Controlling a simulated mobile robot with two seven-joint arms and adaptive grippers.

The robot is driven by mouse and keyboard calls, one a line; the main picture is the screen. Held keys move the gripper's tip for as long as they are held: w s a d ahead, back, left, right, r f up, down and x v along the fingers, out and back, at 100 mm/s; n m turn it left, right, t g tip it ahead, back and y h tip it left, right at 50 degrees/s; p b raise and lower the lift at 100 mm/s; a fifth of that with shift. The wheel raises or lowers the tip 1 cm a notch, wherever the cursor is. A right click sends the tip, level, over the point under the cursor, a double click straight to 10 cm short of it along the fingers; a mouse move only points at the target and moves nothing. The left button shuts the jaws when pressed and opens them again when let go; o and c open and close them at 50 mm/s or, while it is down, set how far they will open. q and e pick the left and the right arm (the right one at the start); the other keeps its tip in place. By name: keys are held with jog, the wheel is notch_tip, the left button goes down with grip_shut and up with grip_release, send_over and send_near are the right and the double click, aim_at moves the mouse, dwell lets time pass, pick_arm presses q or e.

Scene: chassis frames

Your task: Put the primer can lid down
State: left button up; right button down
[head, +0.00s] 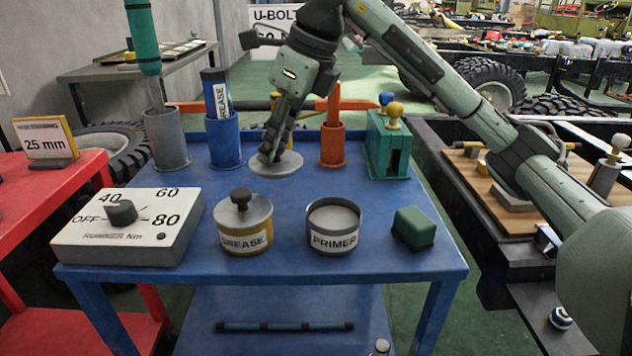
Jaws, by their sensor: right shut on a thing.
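My right gripper (272,153) reaches in from the upper right and points down behind the cans. It is shut on the primer can lid (289,166), a flat grey disc. The lid is level, at or just above the tabletop between the blue holder and the orange holder; I cannot tell whether it touches. The fingers hide the lid's knob. My left gripper is not in view.
The grease can (246,240) with its knobbed lid stands left of the primer can. A dial box (130,228) and a green block (414,228) flank them. Grey (166,140), blue (224,143) and orange (332,146) holders and a green box (388,146) line the back.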

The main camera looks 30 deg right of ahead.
jog(key=d+f, duration=0.1)
jog(key=d, duration=0.1)
jog(key=d+f, duration=0.2)
jog(key=d, duration=0.1)
jog(key=d+f, duration=0.1)
jog(key=d, duration=0.1)
jog(key=shift+w+d+f, duration=0.1)
jog(key=shift+d+f, duration=0.1)
jog(key=shift+f, duration=0.05)
jog(key=shift+d+f+b, duration=0.1)
jog(key=shift+f+b, duration=0.2)
jog(key=shift+f, duration=0.25)
notch_tip(320, 180, down, 3)
jog(key=shift+r, duration=0.2)
jog(key=shift+f, duration=0.25)
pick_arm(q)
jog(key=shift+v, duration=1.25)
pick_arm(e)
jog(key=shift+r, duration=0.1)
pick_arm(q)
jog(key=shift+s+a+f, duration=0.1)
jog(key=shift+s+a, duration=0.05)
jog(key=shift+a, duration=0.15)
pick_arm(e)
jog(key=shift+f, duration=0.25)
jog(key=c, duration=1.3)
grip_release()
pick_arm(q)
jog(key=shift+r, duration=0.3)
